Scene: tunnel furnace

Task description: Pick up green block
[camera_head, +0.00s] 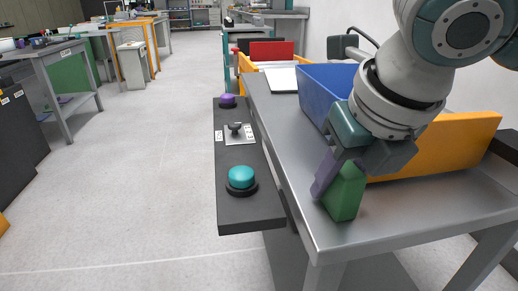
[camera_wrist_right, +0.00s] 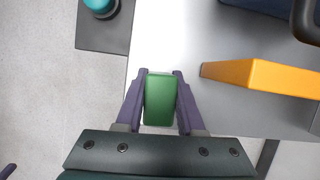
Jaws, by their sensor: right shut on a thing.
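The green block (camera_head: 345,193) stands at the near left part of the grey metal table (camera_head: 282,131). My right gripper (camera_head: 338,177) is shut on it from above, with a purple finger on its left side in the head view. In the right wrist view, the green block (camera_wrist_right: 160,99) sits between both purple fingers of my right gripper (camera_wrist_right: 160,100). I cannot tell whether the block touches the tabletop.
A yellow-orange bin (camera_head: 440,146) and a blue bin (camera_head: 325,88) stand behind the gripper. A black control panel (camera_head: 228,184) with a teal button (camera_head: 241,177) and a purple knob (camera_head: 227,100) runs along the table's left side.

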